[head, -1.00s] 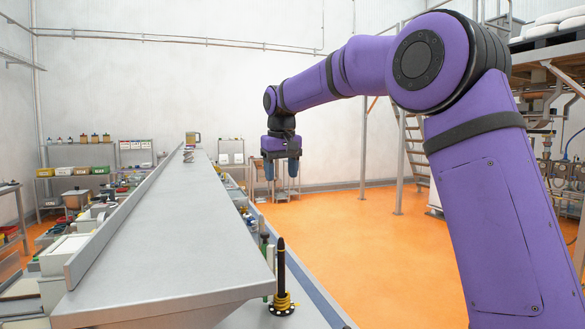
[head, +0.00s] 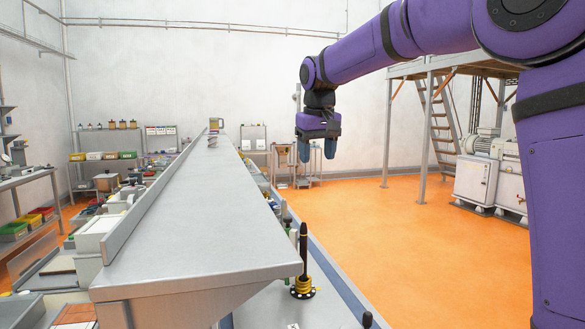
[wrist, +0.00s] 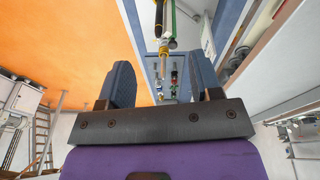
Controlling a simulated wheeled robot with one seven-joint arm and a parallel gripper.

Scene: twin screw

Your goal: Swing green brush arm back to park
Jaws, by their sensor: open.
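My gripper (head: 318,154) hangs fingers down from the purple arm, right of the long grey metal shelf, over the orange floor side. In the wrist view its two blue-grey fingers (wrist: 161,78) stand wide apart with nothing gripped. A thin green rod (wrist: 173,22) shows beyond them at the top of the wrist view, beside a black and yellow post. In the head view a small dark green part (head: 288,228) stands at the shelf's right edge. I cannot tell whether either is the green brush arm; its park place is not clearly seen.
The grey shelf (head: 205,220) runs away from me with a silver coil (head: 213,140) and a jug (head: 216,124) at its far end. A black post with yellow rings (head: 303,262) stands at its near right corner. Orange floor (head: 430,230) is clear to the right.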

